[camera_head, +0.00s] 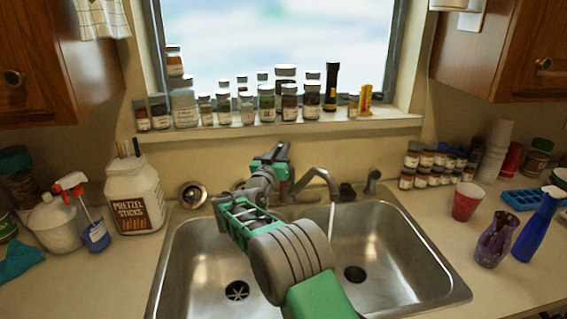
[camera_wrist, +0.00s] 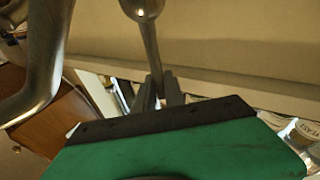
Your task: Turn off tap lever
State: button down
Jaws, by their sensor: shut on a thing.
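The metal tap lever (camera_wrist: 151,48) shows in the wrist view as a thin rod running from a rounded knob down between my fingers. My gripper (camera_wrist: 159,90) is shut on the rod near its end. In the head view my gripper (camera_head: 281,152) is at the back of the sink, left of the tap spout (camera_head: 319,175), and my arm hides the lever. The curved spout also shows at the left of the wrist view (camera_wrist: 42,62). A thin stream of water (camera_head: 331,217) falls from the spout into the right basin.
The double steel sink (camera_head: 425,280) lies below my arm. A sill (camera_head: 220,135) with several jars and a black flashlight (camera_head: 331,88) is behind the tap. A pretzel jar (camera_head: 134,196) stands left; a red cup (camera_head: 467,202) and blue spray bottle (camera_head: 538,228) stand right.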

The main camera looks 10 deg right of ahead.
jog(key=t+b, duration=0.1)
jog(key=b, duration=0.2)
jog(key=s+a+f+t+b, duration=0.1)
jog(key=b, duration=0.3)
jog(key=shift+n+h, duration=0.3)
jog(key=shift+h, duration=0.1)
jog(key=c, duration=1.4)
grip_release()
jog(key=shift+s, duration=0.15)
